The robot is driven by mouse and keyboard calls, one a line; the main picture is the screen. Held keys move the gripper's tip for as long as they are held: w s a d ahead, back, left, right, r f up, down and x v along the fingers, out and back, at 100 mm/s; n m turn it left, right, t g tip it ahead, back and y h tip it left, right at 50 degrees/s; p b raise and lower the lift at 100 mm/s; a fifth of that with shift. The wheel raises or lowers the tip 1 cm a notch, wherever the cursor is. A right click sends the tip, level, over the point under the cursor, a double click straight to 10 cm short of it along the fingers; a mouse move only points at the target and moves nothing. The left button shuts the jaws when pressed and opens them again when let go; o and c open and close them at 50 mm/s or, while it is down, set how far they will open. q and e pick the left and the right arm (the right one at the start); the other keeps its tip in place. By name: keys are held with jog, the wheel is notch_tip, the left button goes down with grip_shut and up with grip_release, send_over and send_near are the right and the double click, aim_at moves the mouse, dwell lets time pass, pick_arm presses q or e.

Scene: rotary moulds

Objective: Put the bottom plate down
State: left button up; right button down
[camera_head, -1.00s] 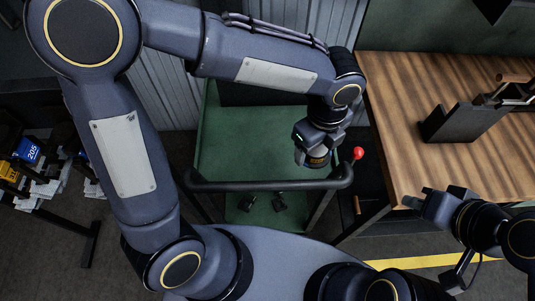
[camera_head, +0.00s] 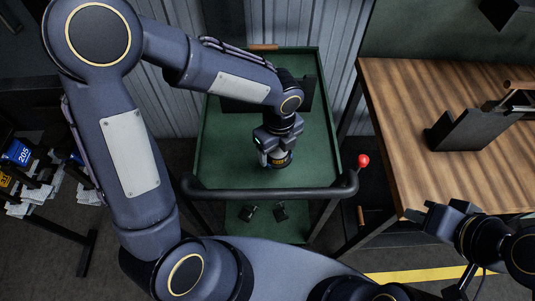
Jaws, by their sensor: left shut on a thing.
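My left gripper (camera_head: 279,162) points down over the green cart (camera_head: 215,155), near its front bar, and is shut on the bottom plate. The plate is almost wholly hidden by the gripper; only a small dark part with yellow on it shows at the gripper's lower end. I cannot tell whether it touches the cart top. My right gripper (camera_head: 432,212) is at the near left corner of the wooden table (camera_head: 410,120); I cannot tell whether its fingers are open.
A dark upright piece (camera_head: 308,93) and a wooden handle (camera_head: 263,46) show at the cart's back. A red knob (camera_head: 362,160) is right of the cart bar. A dark holder (camera_head: 465,127) stands on the table. A rack with blue-labelled items (camera_head: 17,152) is left.

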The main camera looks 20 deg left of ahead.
pick_arm(q)
jog(key=a+f, duration=0.1)
jog(key=w+a+f, duration=0.1)
jog(key=f, duration=0.1)
jog(key=shift+w+a+f, duration=0.15)
jog(key=shift+a+f, duration=0.1)
jog(key=shift+a, duration=0.1)
jog(key=shift+w+a+f, duration=0.1)
jog(key=shift+a+f, duration=0.05)
jog(key=shift+f, duration=1.55)
jog(key=shift+f, duration=0.15)
jog(key=o, duration=1.2)
jog(key=shift+c, duration=0.2)
jog(key=shift+r, duration=0.25)
notch_tip(320, 180, up, 12)
jog(key=shift+f+p, duration=0.1)
jog(key=shift+p, duration=0.25)
